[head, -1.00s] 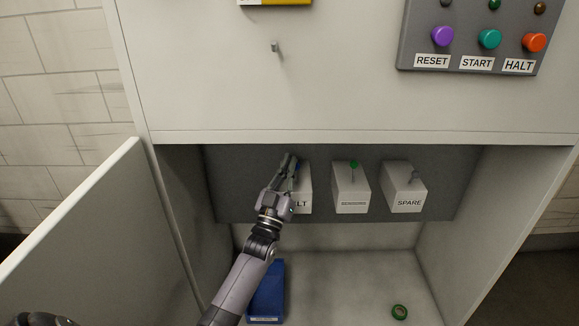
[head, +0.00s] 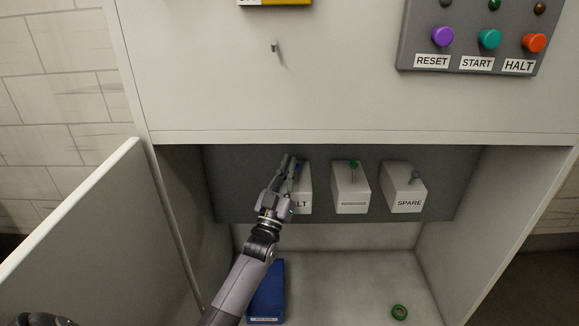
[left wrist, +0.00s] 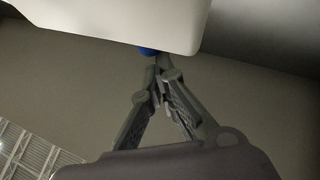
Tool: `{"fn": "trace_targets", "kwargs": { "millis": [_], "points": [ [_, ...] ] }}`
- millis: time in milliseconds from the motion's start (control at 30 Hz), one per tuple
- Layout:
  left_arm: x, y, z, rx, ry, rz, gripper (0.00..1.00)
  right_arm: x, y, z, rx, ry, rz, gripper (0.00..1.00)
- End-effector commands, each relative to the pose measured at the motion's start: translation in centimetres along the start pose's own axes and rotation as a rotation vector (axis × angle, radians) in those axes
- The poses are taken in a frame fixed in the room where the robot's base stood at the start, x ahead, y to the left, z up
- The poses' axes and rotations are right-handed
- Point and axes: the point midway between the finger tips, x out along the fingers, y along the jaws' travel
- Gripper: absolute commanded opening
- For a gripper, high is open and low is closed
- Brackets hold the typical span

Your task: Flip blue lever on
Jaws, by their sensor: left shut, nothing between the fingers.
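The blue lever (head: 298,166) is on the leftmost white switch box (head: 305,188), whose label reads "LT" at its visible end. My left gripper (head: 290,160) is shut and empty, right at the lever, and covers most of it and part of the box. In the left wrist view the shut fingertips (left wrist: 160,62) are just below the blue end of the lever (left wrist: 148,51), beside the white box (left wrist: 125,20). I cannot tell whether they touch, or the lever's full position. My right gripper does not show.
To the right are a box with a green lever (head: 354,165) and a SPARE box (head: 405,200) with a grey lever. A blue bin (head: 268,290) and a green ring (head: 399,312) are on the cabinet floor. An open door (head: 100,230) stands at the left. The button panel (head: 470,45) is above.

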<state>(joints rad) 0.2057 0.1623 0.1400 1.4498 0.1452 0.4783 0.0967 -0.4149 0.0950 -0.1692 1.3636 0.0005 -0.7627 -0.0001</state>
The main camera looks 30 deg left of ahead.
Motion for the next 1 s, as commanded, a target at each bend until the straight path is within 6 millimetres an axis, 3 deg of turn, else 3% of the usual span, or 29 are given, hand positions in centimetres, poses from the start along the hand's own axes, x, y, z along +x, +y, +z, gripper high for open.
{"fn": "trace_targets", "kwargs": {
  "millis": [167,400,600,1000],
  "points": [
    [-2.6,0.0,0.2,0.0,-0.005,-0.001,0.0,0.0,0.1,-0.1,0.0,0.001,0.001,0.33],
    [-7.8,-0.1,0.1,0.0,-0.006,-0.001,0.0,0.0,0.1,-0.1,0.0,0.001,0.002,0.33],
    [-10.8,0.0,0.1,0.0,-0.003,-0.001,0.0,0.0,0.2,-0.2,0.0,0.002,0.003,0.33],
    [-11.8,0.0,0.0,0.0,0.0,-0.001,0.0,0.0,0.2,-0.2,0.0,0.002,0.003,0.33]
  ]
}}
